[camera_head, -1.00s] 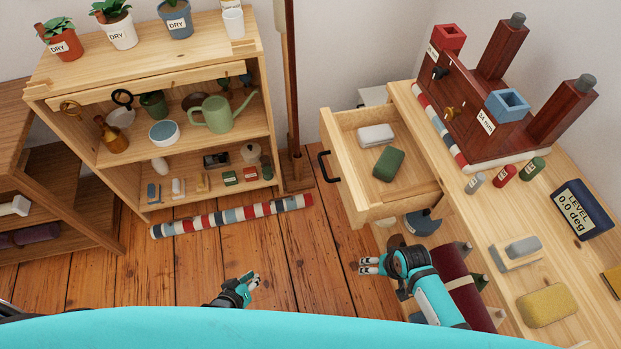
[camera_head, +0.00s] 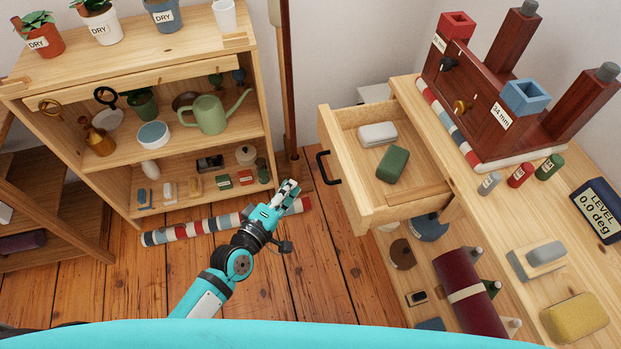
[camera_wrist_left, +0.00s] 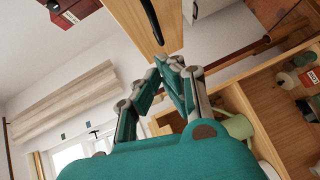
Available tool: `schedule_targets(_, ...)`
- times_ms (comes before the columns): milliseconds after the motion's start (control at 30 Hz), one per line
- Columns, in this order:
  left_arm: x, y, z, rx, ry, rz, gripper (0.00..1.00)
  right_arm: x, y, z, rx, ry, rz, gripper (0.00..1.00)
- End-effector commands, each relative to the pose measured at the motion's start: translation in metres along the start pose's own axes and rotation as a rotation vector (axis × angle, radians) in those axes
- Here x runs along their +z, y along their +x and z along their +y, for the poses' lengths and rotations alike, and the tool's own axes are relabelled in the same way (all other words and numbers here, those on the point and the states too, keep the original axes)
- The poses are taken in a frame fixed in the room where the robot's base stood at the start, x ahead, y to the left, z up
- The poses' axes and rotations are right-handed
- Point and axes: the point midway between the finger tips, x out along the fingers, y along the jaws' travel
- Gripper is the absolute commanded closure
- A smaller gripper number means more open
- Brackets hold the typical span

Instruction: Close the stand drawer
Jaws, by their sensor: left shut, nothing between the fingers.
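The stand drawer (camera_head: 352,192) is a pale wooden drawer pulled out from the wooden stand at the right, with a black handle (camera_head: 327,168) on its front. Inside it lie a white block (camera_head: 377,134) and a green block (camera_head: 392,164). My left gripper (camera_head: 290,188) is shut and empty, a little left of the drawer front and apart from the handle. In the left wrist view its fingers (camera_wrist_left: 168,65) point toward the drawer front (camera_wrist_left: 125,25) and the black handle (camera_wrist_left: 152,20). My right gripper is not in view.
A shelf unit (camera_head: 245,100) with pots stands at the left. A striped roll (camera_head: 195,228) lies on the plank floor below it. A dark red wooden model (camera_head: 480,95) and small items stand on the stand top (camera_head: 470,215). Floor in front of the drawer is clear.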

Motion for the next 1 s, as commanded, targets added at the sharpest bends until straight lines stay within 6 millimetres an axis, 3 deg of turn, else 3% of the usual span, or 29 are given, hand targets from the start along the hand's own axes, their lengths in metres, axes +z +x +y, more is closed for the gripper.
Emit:
schedule_targets(133, 0.0, 0.033, 0.001, 0.001, 0.001, -0.001, 1.0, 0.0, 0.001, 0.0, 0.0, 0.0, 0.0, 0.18)
schedule_targets(367, 0.023, 0.053, 0.0, -0.001, 0.0, -0.001, 1.0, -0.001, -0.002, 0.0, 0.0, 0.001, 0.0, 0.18)
schedule_targets(1000, 0.029, 0.058, 0.0, -0.001, 0.002, -0.001, 1.0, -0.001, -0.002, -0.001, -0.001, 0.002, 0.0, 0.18)
